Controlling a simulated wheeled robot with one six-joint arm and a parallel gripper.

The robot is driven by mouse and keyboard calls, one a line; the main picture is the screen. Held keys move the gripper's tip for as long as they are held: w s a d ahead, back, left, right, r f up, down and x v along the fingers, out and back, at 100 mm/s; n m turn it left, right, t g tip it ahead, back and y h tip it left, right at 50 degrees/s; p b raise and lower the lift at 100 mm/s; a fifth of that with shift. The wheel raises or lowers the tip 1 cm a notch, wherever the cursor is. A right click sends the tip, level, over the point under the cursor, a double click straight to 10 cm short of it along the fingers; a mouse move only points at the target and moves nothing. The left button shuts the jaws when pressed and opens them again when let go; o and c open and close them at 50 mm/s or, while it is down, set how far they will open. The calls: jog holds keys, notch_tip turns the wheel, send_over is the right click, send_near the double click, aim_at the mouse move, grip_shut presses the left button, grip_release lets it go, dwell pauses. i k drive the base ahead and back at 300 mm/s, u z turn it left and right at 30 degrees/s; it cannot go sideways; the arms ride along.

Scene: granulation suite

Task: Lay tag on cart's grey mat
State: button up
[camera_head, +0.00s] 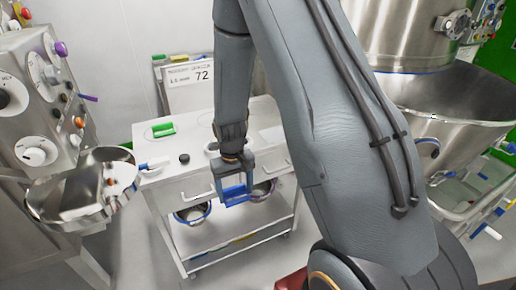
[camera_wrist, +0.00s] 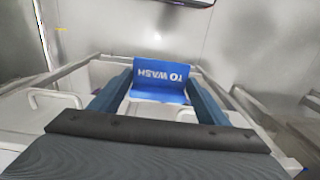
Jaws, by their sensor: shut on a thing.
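A blue tag with white "TO WASH" lettering is between the two fingers of my gripper (camera_wrist: 159,92), which is shut on it. In the wrist view the tag (camera_wrist: 160,76) reads upside down. In the head view my gripper (camera_head: 232,187) points down at the front edge of the white cart (camera_head: 164,181), and the blue tag (camera_head: 236,196) shows at its fingertips, in front of the cart's drawers. I cannot make out a grey mat on the cart; my arm hides part of its top.
A sign reading 72 (camera_head: 190,86) stands behind. A steel bowl (camera_head: 84,190) is close on the left, a large steel vessel (camera_head: 455,100) on the right.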

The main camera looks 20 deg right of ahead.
aim_at(283, 131)
jog(key=z, duration=2.35)
jog(key=i, duration=0.9)
jog(key=u, duration=1.45)
